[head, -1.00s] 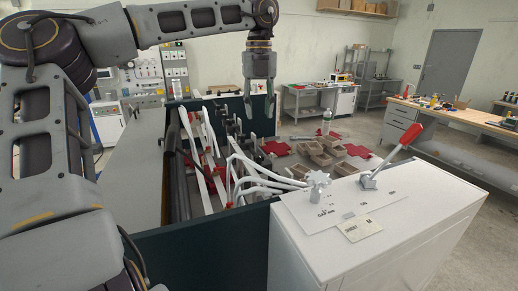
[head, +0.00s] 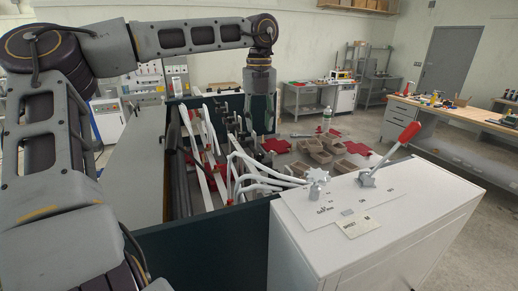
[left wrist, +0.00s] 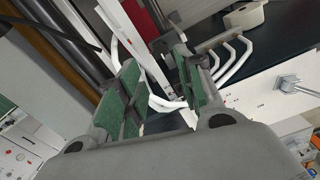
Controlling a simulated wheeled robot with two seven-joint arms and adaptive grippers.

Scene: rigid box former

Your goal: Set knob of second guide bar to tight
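White guide bars (head: 209,165) with red parts run inside the dark-walled machine. I cannot tell which is the second one, and its knob is not clearly visible. My left gripper (head: 262,125) hangs above the far right part of the machine. In the left wrist view its green-padded fingers (left wrist: 160,100) are apart, and a white bar (left wrist: 134,40) shows beyond the gap; contact cannot be judged. My right gripper is out of view.
The white cabinet (head: 375,250) carries a red-handled lever (head: 390,155) and a label plate. Curved white tubes (head: 262,180) rise beside it. Brown trays (head: 320,151) and red pieces lie behind. A workbench (head: 460,115) stands at right.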

